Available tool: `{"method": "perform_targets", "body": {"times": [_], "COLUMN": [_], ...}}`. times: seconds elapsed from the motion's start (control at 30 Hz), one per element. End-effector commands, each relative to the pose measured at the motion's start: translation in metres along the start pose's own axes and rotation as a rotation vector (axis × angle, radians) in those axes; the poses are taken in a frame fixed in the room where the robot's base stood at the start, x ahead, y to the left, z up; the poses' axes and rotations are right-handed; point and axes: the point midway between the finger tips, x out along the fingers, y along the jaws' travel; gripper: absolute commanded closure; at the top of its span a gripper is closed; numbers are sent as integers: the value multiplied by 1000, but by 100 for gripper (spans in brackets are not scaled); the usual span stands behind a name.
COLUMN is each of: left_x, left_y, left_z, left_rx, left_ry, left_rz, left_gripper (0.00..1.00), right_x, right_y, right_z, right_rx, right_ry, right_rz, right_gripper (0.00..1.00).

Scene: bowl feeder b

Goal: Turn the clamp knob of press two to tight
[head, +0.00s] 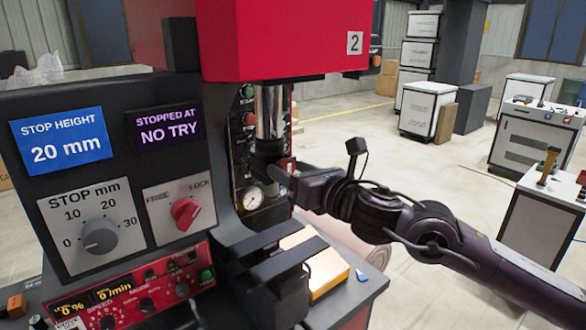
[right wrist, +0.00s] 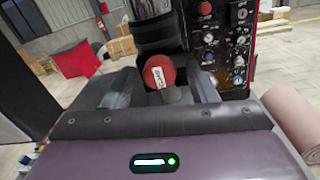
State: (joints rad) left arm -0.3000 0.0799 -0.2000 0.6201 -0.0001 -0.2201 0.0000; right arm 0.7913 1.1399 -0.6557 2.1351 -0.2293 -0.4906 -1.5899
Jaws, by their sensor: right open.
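Press two is the red-headed machine (head: 290,35) marked 2. A round red knob (right wrist: 158,72) with a white label shows in the right wrist view, on the dark part below the press's metal ram. Its label is too small to read. My right gripper (right wrist: 163,88) is open, with one finger on each side of the knob; I cannot tell whether they touch it. In the head view my right gripper (head: 283,178) reaches in from the right under the ram (head: 271,112) and mostly hides the knob. My left gripper is not in view.
The front panel has a red FREE/LOCK knob (head: 185,212), a grey stop knob (head: 100,236) and a NO TRY display (head: 167,130). A yellow-edged block (head: 325,268) lies below. White cabinets (head: 425,108) stand farther back.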

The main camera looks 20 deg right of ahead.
Motion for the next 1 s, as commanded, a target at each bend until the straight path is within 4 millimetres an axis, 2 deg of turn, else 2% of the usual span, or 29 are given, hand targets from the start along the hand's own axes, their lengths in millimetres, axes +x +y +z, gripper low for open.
{"method": "perform_targets", "body": {"times": [0.13, 0.47, 0.77, 1.0], "left_x": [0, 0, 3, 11], "left_y": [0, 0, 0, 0], "left_z": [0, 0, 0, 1], "left_rx": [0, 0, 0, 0], "left_ry": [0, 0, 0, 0], "left_rz": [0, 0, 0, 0], "left_gripper": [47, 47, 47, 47], "right_x": [0, 0, 0, 0], "right_y": [0, 0, 0, 0], "right_z": [0, 0, -1, -2], "right_rx": [0, 0, 36, 171], "right_ry": [0, 0, -1, -6], "right_rz": [0, 0, 0, 1], "right_gripper": [49, 92, 92, 92]}}
